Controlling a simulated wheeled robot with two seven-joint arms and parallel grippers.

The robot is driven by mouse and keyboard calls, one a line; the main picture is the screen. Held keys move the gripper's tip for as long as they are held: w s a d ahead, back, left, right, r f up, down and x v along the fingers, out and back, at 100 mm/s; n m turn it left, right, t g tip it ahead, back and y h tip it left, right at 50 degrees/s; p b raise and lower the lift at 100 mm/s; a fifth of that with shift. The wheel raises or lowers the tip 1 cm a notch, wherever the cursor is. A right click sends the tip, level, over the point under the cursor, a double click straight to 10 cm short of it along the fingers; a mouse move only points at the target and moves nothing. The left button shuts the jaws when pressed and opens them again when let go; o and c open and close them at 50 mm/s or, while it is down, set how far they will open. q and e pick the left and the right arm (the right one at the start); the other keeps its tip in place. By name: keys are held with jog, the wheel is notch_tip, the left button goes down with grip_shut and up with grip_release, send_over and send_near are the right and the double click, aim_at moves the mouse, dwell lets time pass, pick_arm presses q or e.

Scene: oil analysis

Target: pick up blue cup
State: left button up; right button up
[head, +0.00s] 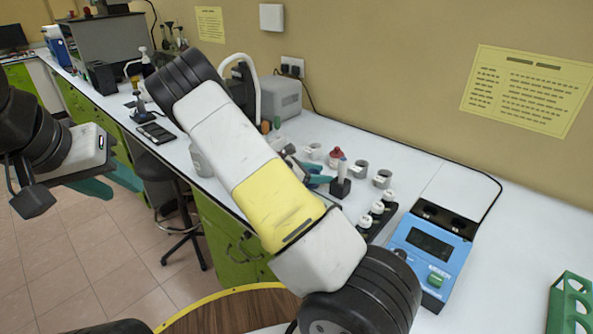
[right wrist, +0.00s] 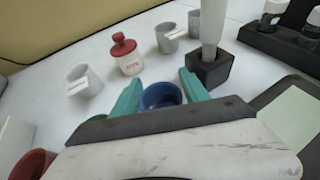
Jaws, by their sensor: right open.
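The blue cup (right wrist: 160,96) stands on the white bench in the right wrist view, its round mouth facing up. My right gripper (right wrist: 158,88) is open, with one teal finger on each side of the cup. Its lower part is hidden by the gripper body, and I cannot tell whether the fingers touch it. In the head view my right arm crosses the middle and hides most of that gripper; I cannot make out the cup clearly there. My left gripper (head: 110,184) is open and empty above the floor at the left, away from the bench.
Near the cup stand a white jar with a red lid (right wrist: 126,56), a grey cup (right wrist: 84,80), more grey cups and a black block (right wrist: 211,70) holding a pale upright tool. A red cup (right wrist: 32,164) is at lower left. A blue instrument (head: 432,250) stands to the right.

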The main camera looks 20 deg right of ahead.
jog(key=c, duration=1.1)
